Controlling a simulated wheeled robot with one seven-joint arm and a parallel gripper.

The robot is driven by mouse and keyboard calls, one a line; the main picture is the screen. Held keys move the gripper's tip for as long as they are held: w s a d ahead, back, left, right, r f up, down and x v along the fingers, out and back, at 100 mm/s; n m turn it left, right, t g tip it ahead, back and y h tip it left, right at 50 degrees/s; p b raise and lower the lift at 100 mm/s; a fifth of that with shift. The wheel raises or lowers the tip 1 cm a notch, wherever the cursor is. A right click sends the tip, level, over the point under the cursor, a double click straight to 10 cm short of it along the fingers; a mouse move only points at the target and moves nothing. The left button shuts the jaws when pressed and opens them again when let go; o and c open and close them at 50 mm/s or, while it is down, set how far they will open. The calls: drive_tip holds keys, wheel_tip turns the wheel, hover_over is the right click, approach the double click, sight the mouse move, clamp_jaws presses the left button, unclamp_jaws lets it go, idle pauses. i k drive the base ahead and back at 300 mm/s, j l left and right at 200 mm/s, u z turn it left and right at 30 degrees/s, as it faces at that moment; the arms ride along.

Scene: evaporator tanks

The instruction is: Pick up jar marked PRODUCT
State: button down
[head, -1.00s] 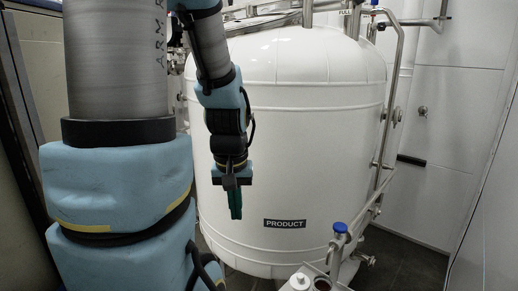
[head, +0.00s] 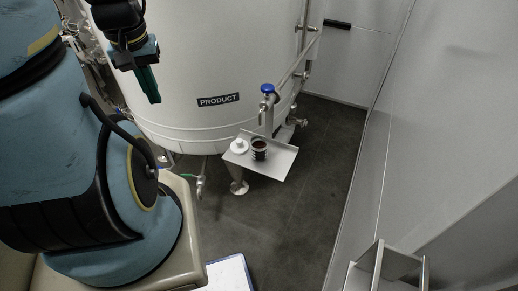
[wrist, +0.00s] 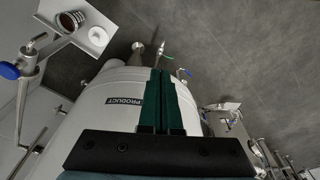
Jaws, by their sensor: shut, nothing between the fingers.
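A small open jar (head: 259,154) with dark red-brown contents stands upright on a metal shelf (head: 278,171) low in front of the tank. It also shows at the top left of the wrist view (wrist: 68,20). No writing is readable on the jar. A white round lid-like piece (head: 240,147) lies left of it on the shelf. The readable PRODUCT label (head: 218,100) is on the large white tank (head: 190,60). My gripper (head: 153,98) has green fingers, shut and empty. It hangs in front of the tank, left of the jar and apart from it.
A blue-capped valve (head: 267,89) and pipes rise behind the shelf. A metal leg (head: 238,186) stands below the shelf. Dark floor (head: 305,190) is clear right of the shelf, up to a pale wall (head: 450,110). A metal frame (head: 385,262) stands at the lower right.

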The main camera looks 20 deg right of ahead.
sight(258, 144)
drive_tip(key=i+j, duration=0.1)
drive_tip(key=j, duration=0.25)
drive_tip(key=i+j, duration=0.1)
drive_tip(key=j, duration=0.2)
drive_tip(key=i+j+z, duration=0.1)
drive_tip(key=j+z, duration=0.85)
drive_tip(key=j, duration=0.15)
drive_tip(key=i+z, duration=0.35)
drive_tip(key=i+j+z, duration=0.15)
drive_tip(key=z, duration=0.25)
